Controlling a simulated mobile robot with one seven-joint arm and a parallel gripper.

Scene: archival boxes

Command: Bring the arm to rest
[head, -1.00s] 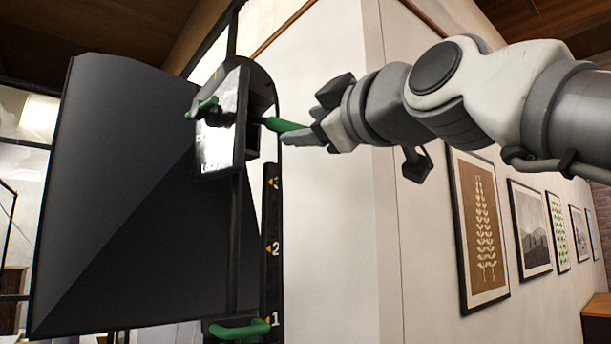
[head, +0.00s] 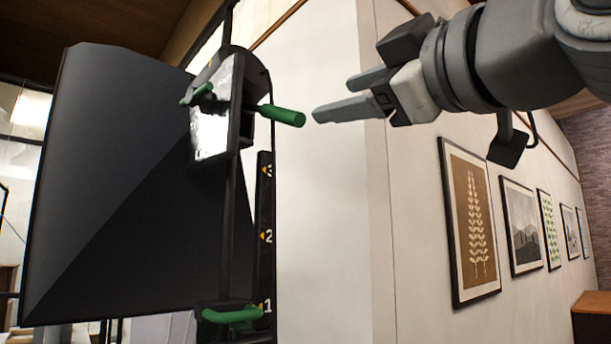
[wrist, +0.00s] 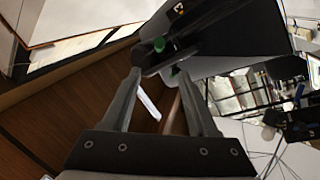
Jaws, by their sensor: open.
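My gripper (head: 335,95) is open and empty in the upper right of the head view, with its fingers pointing left. Its fingertips are just to the right of the free end of a green handle (head: 283,115), with a small gap between them. The handle sticks out from a dark bracket with a shiny panel (head: 213,120). In the wrist view, both fingers (wrist: 160,85) are spread apart, and the green handle end (wrist: 159,44) shows beyond them. Nothing is between the fingers.
A large dark panel (head: 110,190) fills the left. A numbered dark strip (head: 265,230) and a lower green handle (head: 231,314) are below the bracket. A white wall (head: 330,230) with several framed pictures (head: 470,220) stands behind and to the right of my arm.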

